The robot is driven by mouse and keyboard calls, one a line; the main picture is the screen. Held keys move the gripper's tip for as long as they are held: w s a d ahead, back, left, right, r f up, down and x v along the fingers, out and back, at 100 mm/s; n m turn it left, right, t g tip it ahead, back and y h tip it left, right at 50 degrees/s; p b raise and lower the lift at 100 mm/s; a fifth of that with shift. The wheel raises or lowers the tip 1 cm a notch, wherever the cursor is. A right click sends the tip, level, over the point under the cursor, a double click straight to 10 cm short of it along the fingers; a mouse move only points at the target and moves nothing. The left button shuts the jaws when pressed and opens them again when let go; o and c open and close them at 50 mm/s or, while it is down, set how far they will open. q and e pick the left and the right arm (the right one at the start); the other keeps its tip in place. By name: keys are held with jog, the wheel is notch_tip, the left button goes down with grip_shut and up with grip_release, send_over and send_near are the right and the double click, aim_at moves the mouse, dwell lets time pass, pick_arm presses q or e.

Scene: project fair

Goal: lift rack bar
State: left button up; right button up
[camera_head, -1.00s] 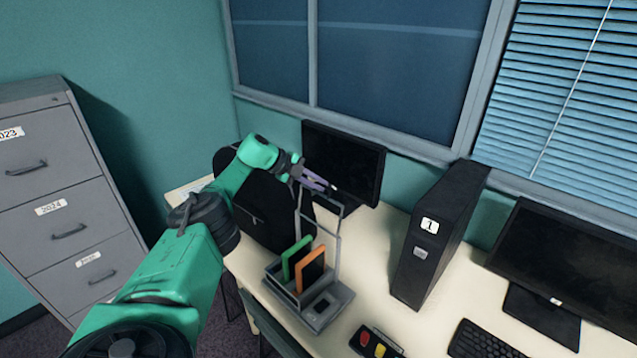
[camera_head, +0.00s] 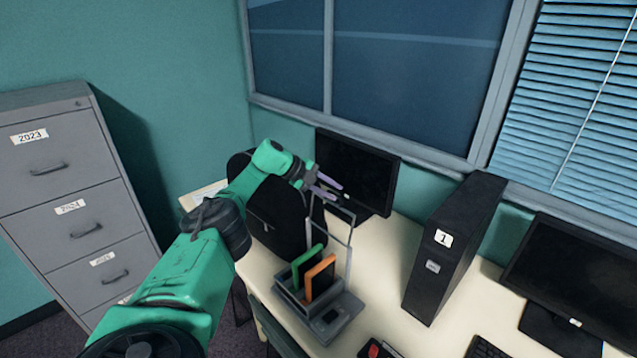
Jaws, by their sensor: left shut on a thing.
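The grey rack (camera_head: 336,322) stands on the desk, with a green item (camera_head: 308,265) and an orange item (camera_head: 321,276) upright in its slots. Its thin grey bar frame (camera_head: 349,250) rises from the rack toward my left gripper. My left gripper (camera_head: 326,190) is at the top of this frame, its purple fingers shut on the bar. The exact contact is small and partly hidden by the fingers. My right gripper does not show.
A black backpack (camera_head: 270,215) stands behind my left arm. A monitor (camera_head: 362,168) is behind the gripper. A black computer tower (camera_head: 455,250) marked 1 stands to the right. A second monitor (camera_head: 575,275) and keyboard (camera_head: 487,349) are farther right. A filing cabinet (camera_head: 70,190) is at left.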

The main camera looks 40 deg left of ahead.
pick_arm(q)
jog(key=b+v, duration=0.2)
jog(key=v, duration=1.2)
jog(key=shift+s+a, duration=0.1)
